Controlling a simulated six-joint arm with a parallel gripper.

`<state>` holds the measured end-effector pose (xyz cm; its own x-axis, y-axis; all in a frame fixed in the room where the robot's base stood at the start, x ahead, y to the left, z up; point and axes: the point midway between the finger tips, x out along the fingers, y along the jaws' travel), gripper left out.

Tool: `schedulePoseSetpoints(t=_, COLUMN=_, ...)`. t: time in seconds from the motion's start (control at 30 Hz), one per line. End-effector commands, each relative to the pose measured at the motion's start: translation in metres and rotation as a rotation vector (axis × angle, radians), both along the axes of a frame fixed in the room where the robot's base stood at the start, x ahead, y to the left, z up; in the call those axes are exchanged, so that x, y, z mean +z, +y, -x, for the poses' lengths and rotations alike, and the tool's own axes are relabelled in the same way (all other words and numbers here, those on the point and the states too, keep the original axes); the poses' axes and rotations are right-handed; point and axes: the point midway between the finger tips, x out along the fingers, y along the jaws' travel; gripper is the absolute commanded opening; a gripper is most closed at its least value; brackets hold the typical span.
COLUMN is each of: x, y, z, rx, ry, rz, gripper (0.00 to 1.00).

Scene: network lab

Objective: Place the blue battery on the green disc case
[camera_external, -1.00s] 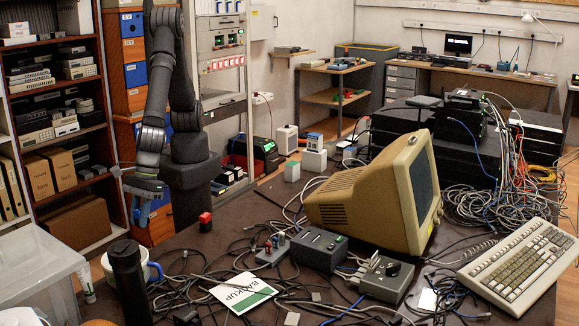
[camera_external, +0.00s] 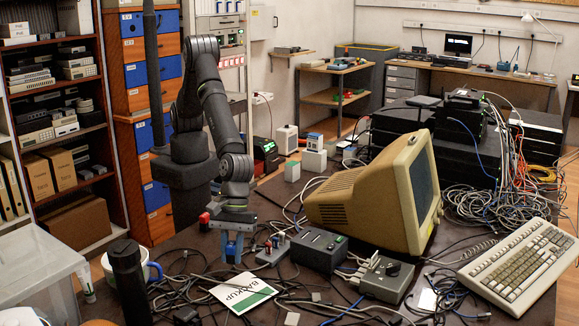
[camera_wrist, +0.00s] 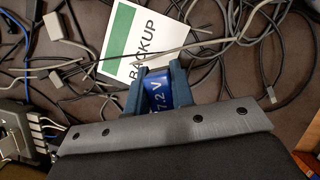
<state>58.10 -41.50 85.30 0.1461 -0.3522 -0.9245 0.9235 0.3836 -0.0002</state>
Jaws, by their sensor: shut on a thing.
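My gripper (camera_external: 233,250) is shut on the blue battery and holds it over the dark table. In the wrist view the blue battery (camera_wrist: 170,92) sits between the two fingers, with "7.2 V" lettering on it. In the external view the fingers mostly hide the battery. The green disc case (camera_external: 243,292) lies on the table just in front of the gripper, a white and green square marked "BACKUP". In the wrist view the case (camera_wrist: 138,40) shows just beyond the fingertips, its near edge partly covered by the gripper. A thin cable crosses the case.
Cables (camera_external: 200,280) lie all around the case. A small box with coloured plugs (camera_external: 272,252) stands right of my gripper, with a dark box (camera_external: 318,250) and a grey switch box (camera_external: 385,280) further right.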

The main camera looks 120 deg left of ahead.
Motion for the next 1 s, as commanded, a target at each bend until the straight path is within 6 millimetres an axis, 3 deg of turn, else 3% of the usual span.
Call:
schedulePoseSetpoints(t=0.2, x=-0.014, y=0.009, z=-0.021, rx=-0.001, ry=-0.002, rz=0.0, gripper=0.0)
schedulePoseSetpoints(t=0.57, x=-0.054, y=0.01, z=-0.021, rx=-0.001, ry=0.001, rz=0.0, gripper=0.0)
schedulePoseSetpoints(t=0.93, x=-0.058, y=0.01, z=-0.022, rx=-0.001, ry=-0.001, rz=0.001, gripper=0.0)
schedulePoseSetpoints(t=0.97, x=-0.057, y=0.01, z=-0.022, rx=-0.001, ry=-0.001, rz=0.001, gripper=0.26)
schedulePoseSetpoints(t=1.0, x=-0.057, y=0.01, z=-0.022, rx=-0.001, ry=-0.001, rz=0.001, gripper=0.33)
